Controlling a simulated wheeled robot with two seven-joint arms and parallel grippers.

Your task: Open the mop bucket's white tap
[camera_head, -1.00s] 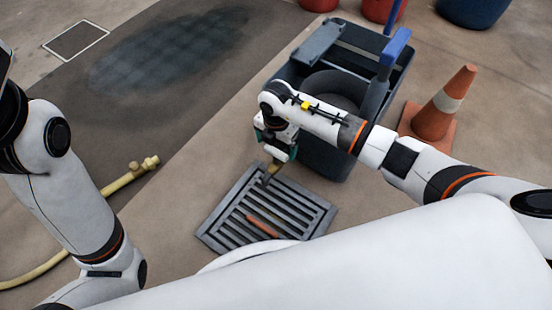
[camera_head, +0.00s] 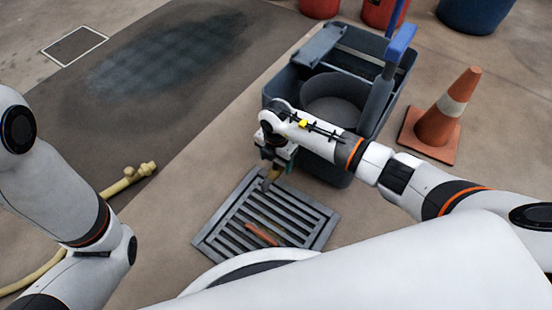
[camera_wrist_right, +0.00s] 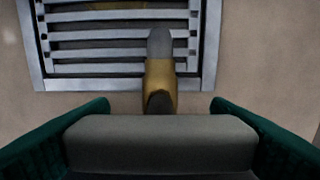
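The dark grey mop bucket (camera_head: 322,168) stands right of centre in the head view. A short yellow-brown spout with a grey end (camera_head: 270,176) points down over the floor grate. It also shows in the right wrist view (camera_wrist_right: 160,75). No white tap handle can be made out. My right gripper (camera_head: 277,158) is at the bucket's near side, just above the spout. In the right wrist view its green fingers (camera_wrist_right: 160,118) are wide apart, with a grey block between them that I cannot identify for certain. My left gripper is out of view.
A traffic cone (camera_head: 440,115) stands right of the bucket. A yellow hose (camera_head: 128,178) lies left. A blue handle (camera_head: 401,42) rises above the bucket.

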